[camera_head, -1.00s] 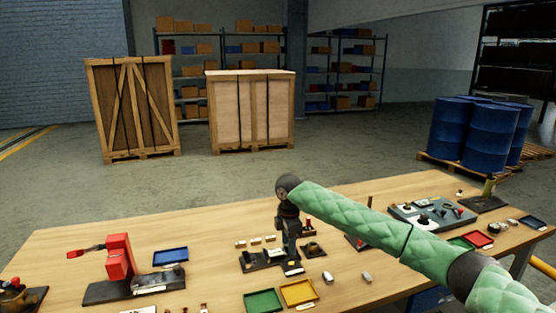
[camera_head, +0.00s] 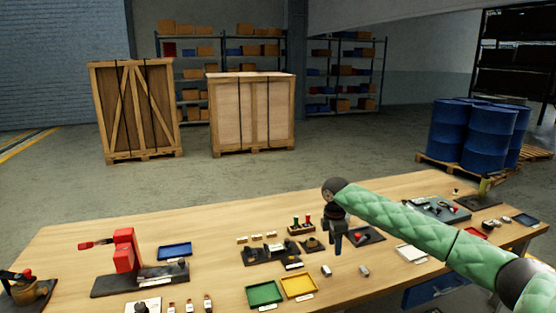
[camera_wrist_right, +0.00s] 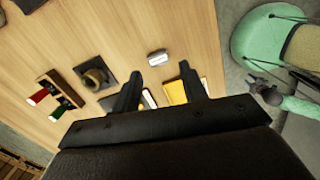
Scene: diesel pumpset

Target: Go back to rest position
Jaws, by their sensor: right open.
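My right arm, in a green quilted sleeve, reaches in from the right in the head view. My right gripper (camera_head: 337,243) points down above the wooden table (camera_head: 215,222), right of the middle. In the right wrist view its two dark fingers (camera_wrist_right: 160,92) are spread apart with nothing between them. Beyond them lie a small light block (camera_wrist_right: 158,57) and part of a yellow tray. My left gripper is not in view.
On the table are a red press (camera_head: 124,250), a blue tray (camera_head: 175,251), a green tray (camera_head: 264,293), a yellow tray (camera_head: 299,286) and a holder with red and green handles (camera_head: 301,227). Wooden crates (camera_head: 252,112) and blue drums (camera_head: 490,135) stand behind.

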